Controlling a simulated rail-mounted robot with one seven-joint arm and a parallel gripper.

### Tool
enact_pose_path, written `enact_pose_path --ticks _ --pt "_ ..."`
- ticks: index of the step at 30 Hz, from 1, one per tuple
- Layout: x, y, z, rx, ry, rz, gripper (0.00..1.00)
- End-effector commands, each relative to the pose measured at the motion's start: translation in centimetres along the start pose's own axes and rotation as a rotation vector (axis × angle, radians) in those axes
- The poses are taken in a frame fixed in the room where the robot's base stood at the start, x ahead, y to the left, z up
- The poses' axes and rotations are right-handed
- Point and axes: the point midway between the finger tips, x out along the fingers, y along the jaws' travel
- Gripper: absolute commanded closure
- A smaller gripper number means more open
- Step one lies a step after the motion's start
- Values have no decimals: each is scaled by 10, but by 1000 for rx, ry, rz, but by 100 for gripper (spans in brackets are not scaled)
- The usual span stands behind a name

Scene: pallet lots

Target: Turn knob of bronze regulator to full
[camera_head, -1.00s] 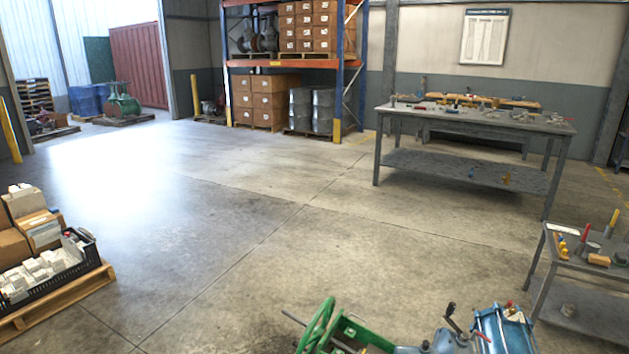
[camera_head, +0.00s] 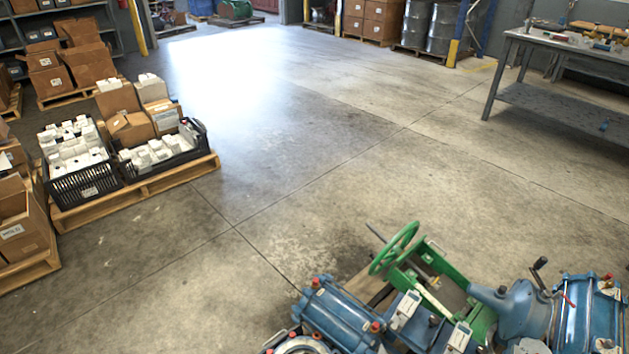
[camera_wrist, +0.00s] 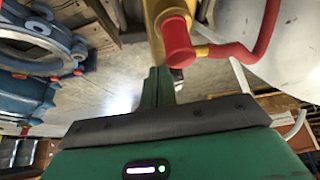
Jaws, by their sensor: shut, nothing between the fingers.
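No bronze regulator can be clearly made out in the head view. In the wrist view a brass-yellow body with a red, knob-like end (camera_wrist: 180,42) is at the top, right of centre; I cannot tell whether it is the regulator. A red bent handle (camera_wrist: 250,42) runs to its right. My gripper (camera_wrist: 158,86) shows in the wrist view, its narrow green fingers together and empty. They appear just below and left of the red end, and I cannot tell whether they touch it. My gripper is not in the head view.
Blue valve machinery (camera_head: 340,310) with a green handwheel (camera_head: 396,248) fills the lower right of the head view. Pallets with a black crate (camera_head: 80,180) and cartons (camera_head: 60,75) stand at left. A grey workbench (camera_head: 550,95) is at upper right. The middle floor is clear.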

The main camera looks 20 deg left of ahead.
Motion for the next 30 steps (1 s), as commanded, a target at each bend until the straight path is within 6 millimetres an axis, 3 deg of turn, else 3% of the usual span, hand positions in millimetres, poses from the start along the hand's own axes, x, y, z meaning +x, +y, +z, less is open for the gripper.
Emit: enact_pose_path --ticks 8,19,30 --pt "-8 1 -1 1 -1 0 100" --pt "-55 1 -26 1 -1 0 100" --pt "-58 5 -32 5 9 6 100"
